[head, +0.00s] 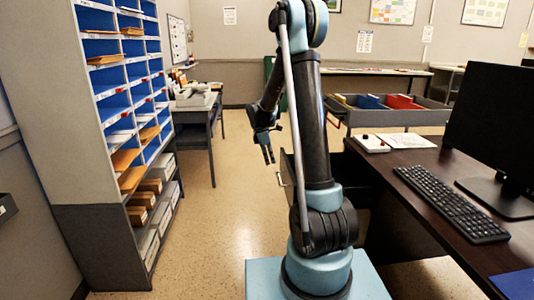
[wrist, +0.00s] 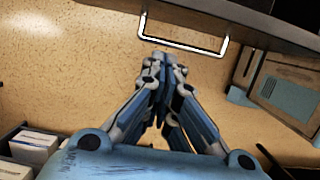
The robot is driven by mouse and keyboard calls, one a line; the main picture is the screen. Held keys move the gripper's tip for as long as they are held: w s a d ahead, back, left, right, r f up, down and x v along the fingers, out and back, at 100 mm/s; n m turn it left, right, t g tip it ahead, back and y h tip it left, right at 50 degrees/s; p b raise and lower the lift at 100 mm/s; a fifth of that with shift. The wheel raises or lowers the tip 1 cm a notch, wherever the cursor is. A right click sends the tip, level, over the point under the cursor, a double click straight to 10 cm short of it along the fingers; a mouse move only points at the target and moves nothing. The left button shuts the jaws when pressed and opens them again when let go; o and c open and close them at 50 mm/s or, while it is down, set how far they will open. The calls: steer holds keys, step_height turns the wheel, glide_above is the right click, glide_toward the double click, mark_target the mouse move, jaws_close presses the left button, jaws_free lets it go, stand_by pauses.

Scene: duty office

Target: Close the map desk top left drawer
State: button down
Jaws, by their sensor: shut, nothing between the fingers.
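The dark desk (head: 400,160) stands at the right in the head view, with a grey drawer front (head: 287,166) standing out at its left side. A pale handle (head: 280,179) is on that front. My arm hides most of the drawer, so how far it is out cannot be told there. In the wrist view, the drawer front (wrist: 265,33) crosses the top right, with its bright U-shaped handle (wrist: 185,49) in front of my fingertips. My gripper (head: 268,154) is shut and empty, with a gap to the handle in the head view. It also shows in the wrist view (wrist: 160,62).
A monitor (head: 492,125) and keyboard (head: 452,203) are on the desk. A tall pigeonhole shelf (head: 80,150) stands at the left, a small side table (head: 197,113) behind. The speckled floor (head: 215,220) between is clear.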

steer(key=shift+d+r, duration=0.1)
steer(key=shift+d, duration=1.85)
